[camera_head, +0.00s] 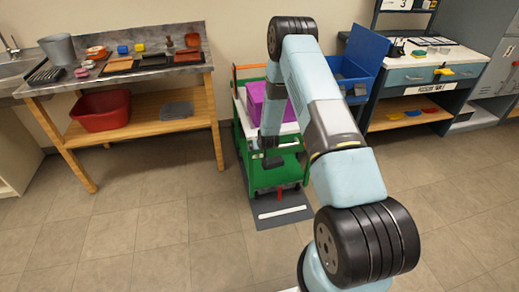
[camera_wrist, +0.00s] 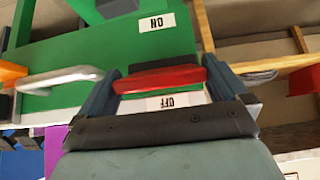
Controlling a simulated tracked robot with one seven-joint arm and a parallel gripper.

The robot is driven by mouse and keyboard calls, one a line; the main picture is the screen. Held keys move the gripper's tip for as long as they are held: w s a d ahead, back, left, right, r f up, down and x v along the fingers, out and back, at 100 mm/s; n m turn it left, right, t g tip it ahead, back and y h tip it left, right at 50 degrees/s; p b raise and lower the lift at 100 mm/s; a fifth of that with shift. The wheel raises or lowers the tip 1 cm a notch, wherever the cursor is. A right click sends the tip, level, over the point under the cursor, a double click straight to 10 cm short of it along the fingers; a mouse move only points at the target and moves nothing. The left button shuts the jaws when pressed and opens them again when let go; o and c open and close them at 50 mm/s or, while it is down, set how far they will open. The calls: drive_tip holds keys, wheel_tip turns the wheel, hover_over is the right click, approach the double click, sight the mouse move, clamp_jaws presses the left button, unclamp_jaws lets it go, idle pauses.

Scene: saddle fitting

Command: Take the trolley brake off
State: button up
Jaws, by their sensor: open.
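The green trolley (camera_head: 250,172) stands in the middle of the head view, on a dark grey floor mat. In the wrist view its green panel (camera_wrist: 90,55) carries an upside-down ON label (camera_wrist: 157,22) and an upside-down OFF label (camera_wrist: 185,100). A red brake lever (camera_wrist: 160,79) lies across the picture between the labels, nearer the OFF label here. My gripper (camera_wrist: 163,70) is open, with one finger at each end of the red lever. I cannot tell whether the fingers touch it. In the head view my arm hides part of the trolley.
A purple box (camera_head: 255,102) is on the trolley. A wooden workbench (camera_head: 150,100) with a red tub (camera_head: 100,112) stands left. A blue bin (camera_head: 368,48) and a drawer bench (camera_head: 408,77) stand right. The floor in front is clear.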

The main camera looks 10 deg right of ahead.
drive_tip(key=v, duration=1.1)
drive_tip(key=s+r, duration=0.3)
drive_tip(key=r, duration=0.8)
drive_tip(key=s+r+g, duration=0.1)
drive_tip(key=s+r, duration=0.3)
drive_tip(key=r, duration=0.8)
drive_tip(key=s+r, duration=0.3)
drive_tip(key=r, duration=0.8)
drive_tip(key=s+r, duration=0.5)
drive_tip(key=s, duration=0.5)
drive_tip(key=s+r, duration=0.5)
drive_tip(key=s, duration=0.6)
drive_tip(key=s+r+g, duration=0.1)
drive_tip(key=s+r, duration=0.4)
drive_tip(key=s, duration=0.5)
drive_tip(key=shift+r, duration=0.35)
